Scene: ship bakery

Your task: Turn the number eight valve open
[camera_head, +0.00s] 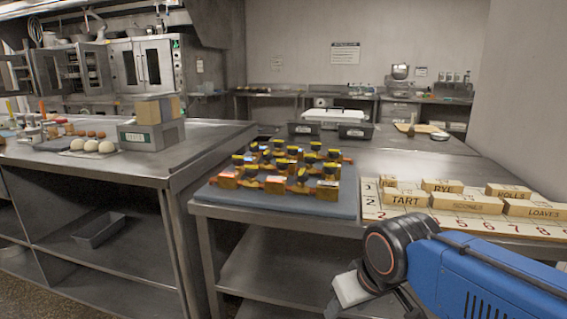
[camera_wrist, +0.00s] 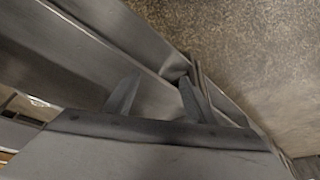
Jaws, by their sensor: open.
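A block of small brass-orange fittings with black and yellow tops (camera_head: 285,165), which look like valves, stands in rows on a blue-grey mat (camera_head: 225,193) at the centre of the steel table. Their numbers are too small to read, so I cannot tell which is number eight or how any is turned. My gripper (camera_wrist: 157,88) is open and empty in the wrist view, its two fingers apart over metal edges and floor. In the head view my blue arm is at the lower right, in front of the table and apart from the valves.
A numbered board (camera_head: 470,222) with wooden word blocks (camera_head: 405,198) lies right of the mat. A steel counter (camera_head: 125,172) with a grey box (camera_head: 150,136) and dough balls (camera_head: 91,146) stands left. A white-lidded container (camera_head: 337,115) is behind. Ovens (camera_head: 140,65) line the back left.

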